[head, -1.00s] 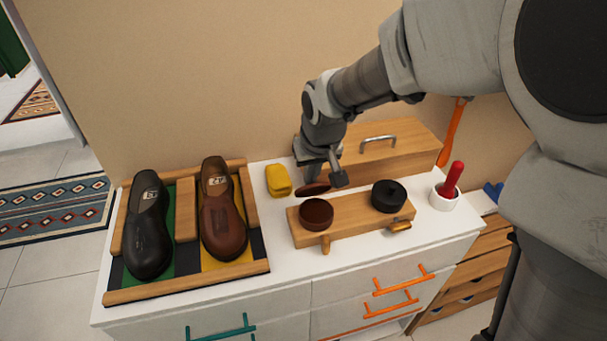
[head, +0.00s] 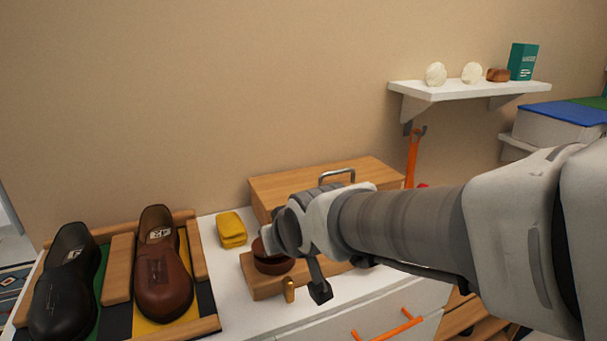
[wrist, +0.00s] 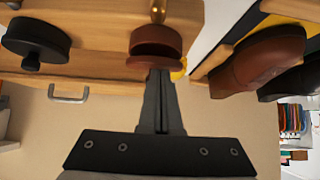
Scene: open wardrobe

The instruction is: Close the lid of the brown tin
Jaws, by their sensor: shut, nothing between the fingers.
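The brown tin (head: 272,266) stands on the left part of a small wooden stand (head: 262,287). In the wrist view the tin (wrist: 156,40) shows with its lid (wrist: 155,61) at its back edge, on the side of my gripper. The lid looks raised, with a dark gap between; its exact angle is unclear. My gripper (wrist: 158,74) is shut and empty, its fingertips at or very close to the lid; contact cannot be told. In the head view my wrist covers most of the lid and fingers.
A black tin (wrist: 37,40) shares the stand. A wooden box (head: 325,180) with a metal handle stands behind. A yellow cloth or sponge (head: 231,229) lies left of the tin. Black (head: 66,285) and brown (head: 162,268) shoes sit in a rack farther left. A shelf (head: 470,92) hangs at upper right.

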